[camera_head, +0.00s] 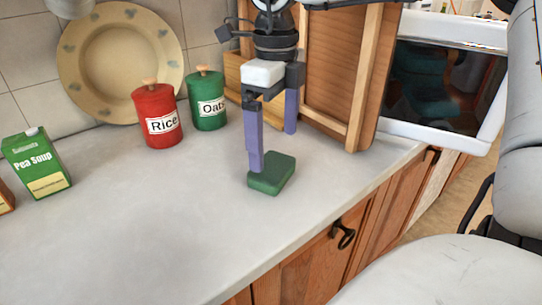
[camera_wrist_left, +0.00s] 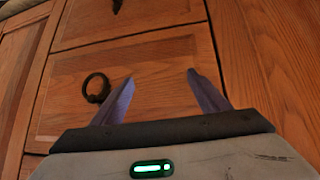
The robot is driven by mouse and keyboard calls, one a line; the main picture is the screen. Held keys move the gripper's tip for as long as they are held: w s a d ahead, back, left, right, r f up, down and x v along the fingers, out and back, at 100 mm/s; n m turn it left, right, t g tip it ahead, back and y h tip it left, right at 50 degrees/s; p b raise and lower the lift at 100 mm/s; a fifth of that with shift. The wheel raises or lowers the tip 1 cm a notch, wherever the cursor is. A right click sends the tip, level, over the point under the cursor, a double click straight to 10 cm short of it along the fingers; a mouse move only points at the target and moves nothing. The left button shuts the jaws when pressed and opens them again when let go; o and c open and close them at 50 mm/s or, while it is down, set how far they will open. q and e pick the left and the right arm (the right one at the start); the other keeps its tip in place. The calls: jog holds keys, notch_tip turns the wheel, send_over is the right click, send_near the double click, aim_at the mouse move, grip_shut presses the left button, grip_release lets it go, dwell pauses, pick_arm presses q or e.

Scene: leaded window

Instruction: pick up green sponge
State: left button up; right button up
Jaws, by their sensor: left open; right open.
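The green sponge (camera_head: 273,176) lies flat on the counter, near its front edge, in the head view. My right gripper (camera_head: 272,151) is above it, pointing down, with its two purple fingers spread apart and nothing between them. The left-hand finger's tip overlaps the sponge's back left part in the picture; I cannot tell whether they touch. The other fingertip appears behind and to the right of the sponge. My left gripper (camera_wrist_left: 161,77) is open and empty in the left wrist view, facing wooden drawer fronts. The sponge is not in that view.
On the pale counter (camera_head: 150,230) stand a red Rice canister (camera_head: 155,118), a green Oats canister (camera_head: 207,99) and a Pea Soup carton (camera_head: 36,163). A plate (camera_head: 118,60) leans at the back. The front counter is clear.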

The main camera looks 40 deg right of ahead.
aim_at(272, 165)
notch_tip(272, 165, down, 5)
jog(key=shift+w+a+f, duration=0.1)
jog(key=shift+a+f, duration=0.05)
jog(key=shift+f, duration=0.05)
jog(key=c, duration=1.2)
jog(key=shift+r, duration=0.1)
notch_tip(272, 165, up, 10)
jog(key=shift+p, duration=0.3)
